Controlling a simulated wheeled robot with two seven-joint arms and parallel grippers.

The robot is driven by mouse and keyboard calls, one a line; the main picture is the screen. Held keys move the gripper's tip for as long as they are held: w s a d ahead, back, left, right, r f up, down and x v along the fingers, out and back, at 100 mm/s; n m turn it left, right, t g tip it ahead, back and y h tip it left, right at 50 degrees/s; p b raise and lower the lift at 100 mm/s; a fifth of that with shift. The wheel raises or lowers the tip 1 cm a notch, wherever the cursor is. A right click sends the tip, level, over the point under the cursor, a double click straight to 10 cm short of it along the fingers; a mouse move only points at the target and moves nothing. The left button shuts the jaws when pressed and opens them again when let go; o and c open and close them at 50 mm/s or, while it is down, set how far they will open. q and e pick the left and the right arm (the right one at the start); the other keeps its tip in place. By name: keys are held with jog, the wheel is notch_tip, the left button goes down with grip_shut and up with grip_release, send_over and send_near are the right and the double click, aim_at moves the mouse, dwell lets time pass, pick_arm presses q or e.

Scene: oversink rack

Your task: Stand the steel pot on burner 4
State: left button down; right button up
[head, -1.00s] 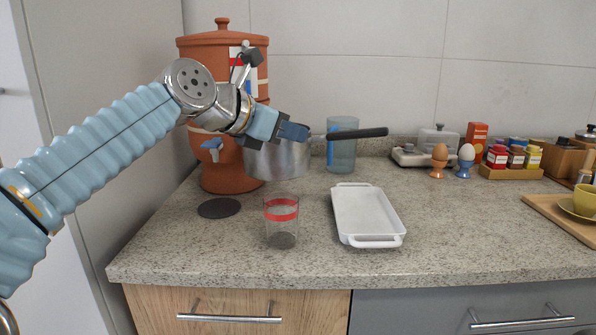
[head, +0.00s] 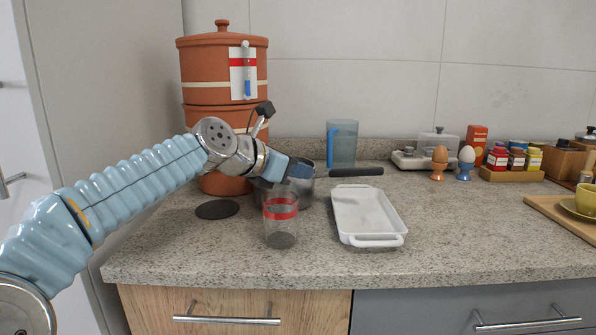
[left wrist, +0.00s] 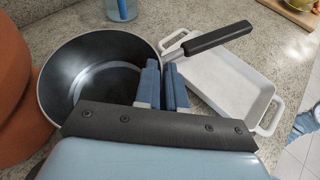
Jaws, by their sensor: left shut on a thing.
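The steel pot (head: 308,188) is upright, low over the counter behind the striped glass, its black handle (head: 356,172) pointing right. I cannot tell whether its base touches the counter. My left gripper (head: 302,170) is shut on the pot's rim near the handle. In the left wrist view the pot (left wrist: 95,75) is empty with a dark inside, and the fingers (left wrist: 162,85) pinch its wall. Part of the pot is hidden behind the gripper and glass. No burner shows in either view. My right gripper is not in view.
A red-striped glass (head: 281,222) stands just in front of the pot. A white dish (head: 368,240) is at its right, a clay water container (head: 222,125) at its back left, a dark round mat (head: 217,210) at left, a blue jug (head: 343,145) behind. Free counter lies right of the dish.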

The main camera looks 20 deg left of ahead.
pick_arm(q)
jog(key=c, duration=1.2)
grip_release()
